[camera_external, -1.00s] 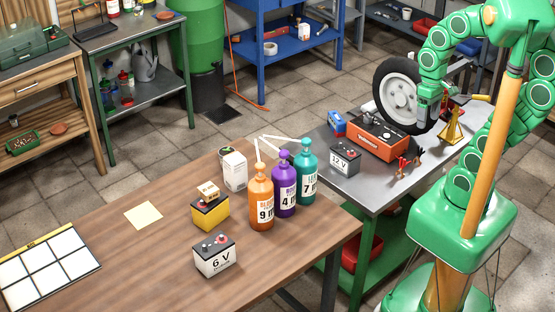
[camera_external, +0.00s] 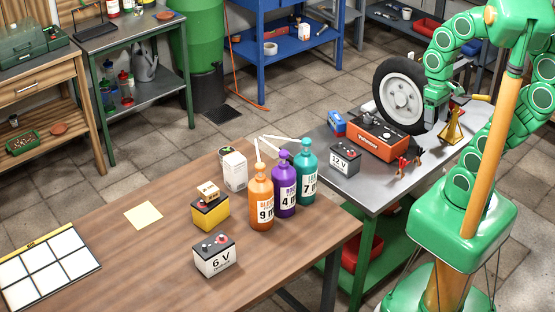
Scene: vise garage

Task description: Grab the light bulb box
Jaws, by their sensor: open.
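I cannot tell for sure which box is the light bulb box. A small blue box (camera_external: 337,123) lies on the grey metal table (camera_external: 372,196), left of an orange-red device (camera_external: 381,139). A white upright carton (camera_external: 235,171) stands on the wooden table behind the bottles. My gripper (camera_external: 433,118) is open and points down above the metal table, just right of the tyre. It is apart from all of these boxes. Its fingertips are small and partly hard to make out.
A tyre (camera_external: 377,84) stands at the back of the metal table. A 12 V battery (camera_external: 345,158), a red figure (camera_external: 410,164) and a yellow stand (camera_external: 452,128) are near. Orange (camera_external: 261,200), purple (camera_external: 284,188) and teal (camera_external: 306,172) bottles stand on the wooden table.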

